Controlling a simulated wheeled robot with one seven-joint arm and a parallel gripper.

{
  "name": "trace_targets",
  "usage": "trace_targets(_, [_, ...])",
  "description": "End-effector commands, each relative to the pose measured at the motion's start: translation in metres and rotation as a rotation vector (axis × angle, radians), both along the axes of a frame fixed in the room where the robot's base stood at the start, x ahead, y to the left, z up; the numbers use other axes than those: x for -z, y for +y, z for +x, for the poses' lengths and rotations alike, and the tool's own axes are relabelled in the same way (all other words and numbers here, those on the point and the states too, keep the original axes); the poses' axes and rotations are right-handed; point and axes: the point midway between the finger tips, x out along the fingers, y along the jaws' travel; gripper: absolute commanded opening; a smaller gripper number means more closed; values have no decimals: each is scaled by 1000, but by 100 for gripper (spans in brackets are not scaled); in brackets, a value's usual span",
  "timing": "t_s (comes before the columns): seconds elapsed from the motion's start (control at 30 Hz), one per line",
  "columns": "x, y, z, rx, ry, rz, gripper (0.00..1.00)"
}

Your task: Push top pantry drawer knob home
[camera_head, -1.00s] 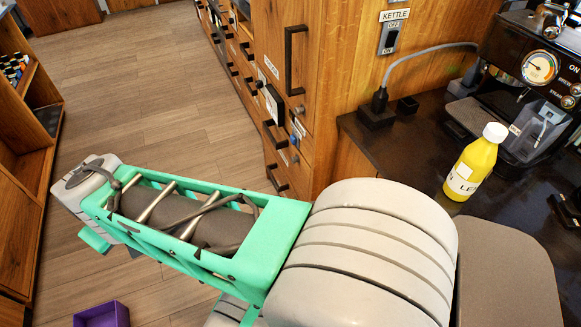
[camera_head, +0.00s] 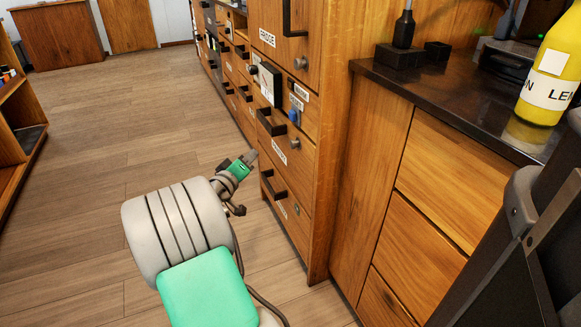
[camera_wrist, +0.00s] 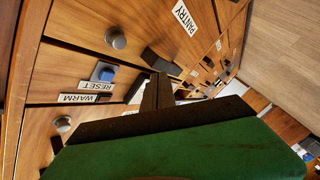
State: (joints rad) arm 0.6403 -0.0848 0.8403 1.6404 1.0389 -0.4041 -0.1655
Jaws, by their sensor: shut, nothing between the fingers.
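The pantry drawer front (camera_head: 285,165) carries a PANTRY label, a black bar handle (camera_head: 271,122) and a small round metal knob (camera_head: 295,143). In the wrist view the PANTRY label (camera_wrist: 185,18) is at the top and a metal knob (camera_wrist: 115,37) stands left of it on the wood front. My gripper (camera_head: 250,157) is left of the drawer fronts, apart from the knob in the head view. In the wrist view its fingers (camera_wrist: 158,85) are shut and empty, overlapping a dark handle; contact cannot be told.
A blue button (camera_wrist: 103,73) with RESET and WARM labels sits beside the knob. Another handled drawer (camera_head: 275,187) is below. A dark counter (camera_head: 440,100) with a yellow bottle (camera_head: 550,75) stands at right. Floor (camera_head: 120,130) is clear at left.

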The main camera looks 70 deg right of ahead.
Motion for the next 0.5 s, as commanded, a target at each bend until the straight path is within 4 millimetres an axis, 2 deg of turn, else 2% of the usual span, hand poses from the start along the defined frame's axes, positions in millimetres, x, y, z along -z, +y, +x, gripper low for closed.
trace_targets(0.33, [-3,-2,-2,1,2,-7,0])
trace_targets(0.5, [-5,-11,-12,3,2,-5,0])
